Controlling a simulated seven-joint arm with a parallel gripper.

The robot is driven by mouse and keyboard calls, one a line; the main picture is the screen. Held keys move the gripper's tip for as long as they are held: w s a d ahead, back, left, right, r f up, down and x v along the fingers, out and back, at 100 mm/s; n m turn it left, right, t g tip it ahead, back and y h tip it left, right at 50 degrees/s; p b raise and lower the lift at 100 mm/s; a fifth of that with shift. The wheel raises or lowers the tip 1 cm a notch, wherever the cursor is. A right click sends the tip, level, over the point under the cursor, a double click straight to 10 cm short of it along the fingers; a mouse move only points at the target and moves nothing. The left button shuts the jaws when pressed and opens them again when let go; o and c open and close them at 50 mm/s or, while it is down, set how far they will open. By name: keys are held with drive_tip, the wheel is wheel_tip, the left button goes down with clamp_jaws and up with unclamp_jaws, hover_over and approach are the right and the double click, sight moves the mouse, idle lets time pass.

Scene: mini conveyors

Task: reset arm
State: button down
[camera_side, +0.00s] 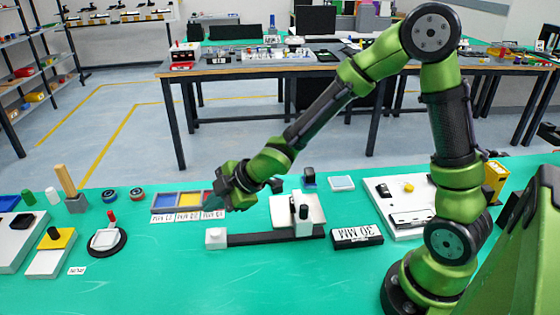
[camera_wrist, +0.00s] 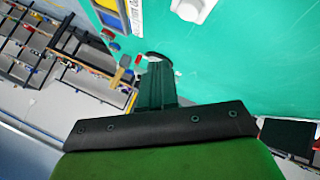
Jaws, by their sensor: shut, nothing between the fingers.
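My green arm reaches left over the green table (camera_side: 150,285) in the side view. The fingertips are partly hidden by the wrist in the side view.
A dark rail with a white end block (camera_side: 216,238) lies just in front of my gripper. A black 30 MM block (camera_side: 357,237) and a white plate device (camera_side: 400,190) stand to the right. A black round base (camera_side: 107,243) and yellow-topped block (camera_side: 55,240) stand left. The front table is clear.

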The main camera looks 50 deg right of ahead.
idle(0.4)
drive_tip(key=s+d+f+m, duration=0.1)
drive_tip(key=s+d+f+m+g+h, duration=0.1)
drive_tip(key=m, duration=0.1)
drive_tip(key=shift+s+d+m+g, duration=0.3)
drive_tip(key=s+d+r+m, duration=0.3)
drive_tip(key=s+r+m, duration=0.4)
drive_tip(key=s+r, duration=0.1)
drive_tip(key=s+d+r+m+h, duration=0.1)
drive_tip(key=s+d+r+m, duration=0.3)
drive_tip(key=s+r+m, duration=0.3)
drive_tip(key=s+r, duration=0.1)
drive_tip(key=s, duration=0.2)
drive_tip(key=shift+s+d+r+m, duration=0.15)
drive_tip(key=shift+s+d+m, duration=0.15)
drive_tip(key=shift+m, duration=0.1)
